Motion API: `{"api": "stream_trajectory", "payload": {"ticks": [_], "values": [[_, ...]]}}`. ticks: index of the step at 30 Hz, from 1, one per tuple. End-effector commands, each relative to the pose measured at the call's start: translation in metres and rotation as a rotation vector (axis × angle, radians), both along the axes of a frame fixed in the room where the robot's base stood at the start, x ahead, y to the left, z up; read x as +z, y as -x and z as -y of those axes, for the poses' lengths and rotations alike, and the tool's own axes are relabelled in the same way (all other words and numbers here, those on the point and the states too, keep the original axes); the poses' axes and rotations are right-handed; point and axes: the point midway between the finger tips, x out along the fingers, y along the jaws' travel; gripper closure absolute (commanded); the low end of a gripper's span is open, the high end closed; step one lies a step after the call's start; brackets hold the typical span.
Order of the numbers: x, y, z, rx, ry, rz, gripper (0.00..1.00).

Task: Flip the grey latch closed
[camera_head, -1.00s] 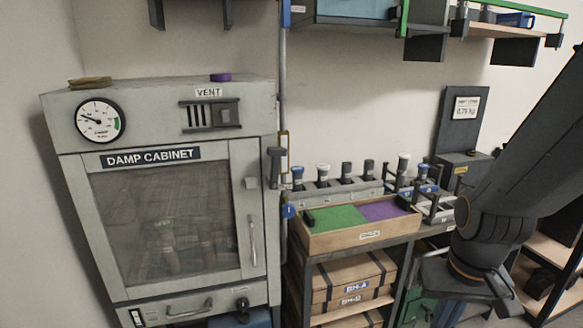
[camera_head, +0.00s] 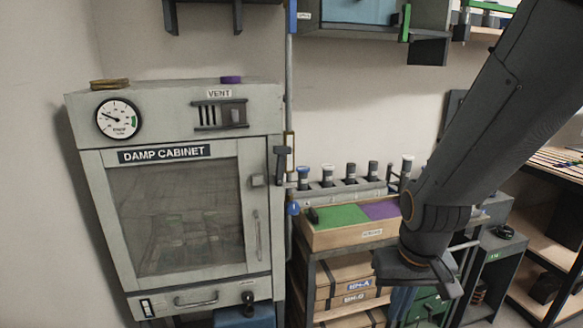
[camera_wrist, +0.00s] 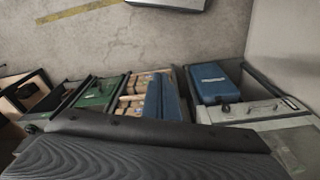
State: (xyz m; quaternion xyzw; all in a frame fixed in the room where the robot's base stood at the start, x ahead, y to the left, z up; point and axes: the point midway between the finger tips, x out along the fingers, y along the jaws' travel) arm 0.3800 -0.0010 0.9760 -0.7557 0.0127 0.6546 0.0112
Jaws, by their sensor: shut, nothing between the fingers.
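The damp cabinet (camera_head: 109,215) stands at the left with its glazed door (camera_head: 250,205) against the frame. A small grey latch-like block (camera_head: 257,181) sits on the door's right side, above a vertical handle (camera_head: 257,235). Its exact position, flipped or not, is too small to tell. My arm reaches down at the right of the head view, clear of the cabinet in the picture. My gripper's fingers do not show in either view. The wrist view has a dark part of my own arm across its bottom, with the cabinet (camera_wrist: 250,109) at the right.
A dark hammer-shaped piece (camera_head: 282,160) is by the cabinet's right edge. A wooden tray (camera_head: 345,238) with green and purple areas stands right of the cabinet, above crates (camera_head: 345,272). A wall shelf (camera_head: 350,28) hangs above.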

Motion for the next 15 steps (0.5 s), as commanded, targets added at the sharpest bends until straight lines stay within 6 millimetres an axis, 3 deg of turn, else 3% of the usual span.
{"api": "stream_trajectory", "payload": {"ticks": [4, 8, 12, 15], "values": [[-0.003, -0.047, 0.007, -0.149, -0.020, 0.174, 1.00], [0.009, -0.110, 0.004, -0.348, -0.129, 0.420, 1.00], [0.038, -0.169, -0.016, -0.527, -0.383, 0.653, 1.00], [0.067, -0.200, -0.037, -0.627, -0.626, 0.764, 1.00]]}}
